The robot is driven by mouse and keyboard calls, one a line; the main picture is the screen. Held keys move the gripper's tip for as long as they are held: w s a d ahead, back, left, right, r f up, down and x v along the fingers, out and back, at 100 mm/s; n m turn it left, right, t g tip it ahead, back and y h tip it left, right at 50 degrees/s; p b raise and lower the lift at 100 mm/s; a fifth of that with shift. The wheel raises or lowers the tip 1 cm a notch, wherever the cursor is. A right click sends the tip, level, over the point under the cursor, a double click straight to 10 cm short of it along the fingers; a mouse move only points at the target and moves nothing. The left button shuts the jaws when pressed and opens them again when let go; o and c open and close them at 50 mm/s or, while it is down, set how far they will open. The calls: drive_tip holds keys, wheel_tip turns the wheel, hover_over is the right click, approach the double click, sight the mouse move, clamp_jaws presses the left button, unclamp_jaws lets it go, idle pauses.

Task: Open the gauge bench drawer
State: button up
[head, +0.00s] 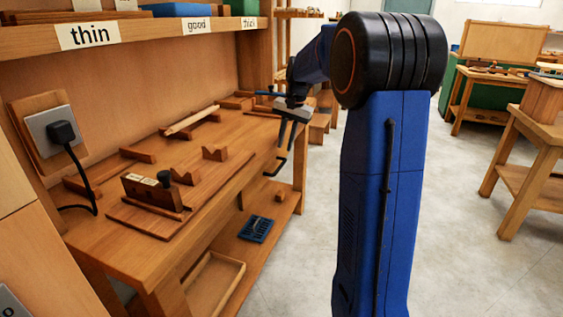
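The wooden bench (190,200) runs along the left wall, with a dark wooden gauge-like block (150,192) on a board on its top. My gripper (280,163) is beyond the near end of the bench, at the front edge near its far end. Its dark fingers hang beside that edge, small and partly overlapping. I cannot tell if they are open or touching anything. The drawer front and its handle cannot be made out clearly; the bench front is seen at a steep angle.
A shelf labelled thin, good and thick (140,33) hangs above the bench. A blue tray (256,229) and an open wooden tray (215,283) lie on the lower shelf. A wooden stool-like stand (540,150) is at the right.

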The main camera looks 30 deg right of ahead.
sight(280, 166)
drive_tip(key=f, duration=0.2)
drive_tip(key=w+f, duration=0.1)
drive_tip(key=f, duration=0.2)
drive_tip(key=a+f, duration=0.1)
drive_tip(key=f, duration=0.2)
drive_tip(key=shift+w+f, duration=0.15)
drive_tip(key=shift+f, duration=0.05)
clamp_jaws()
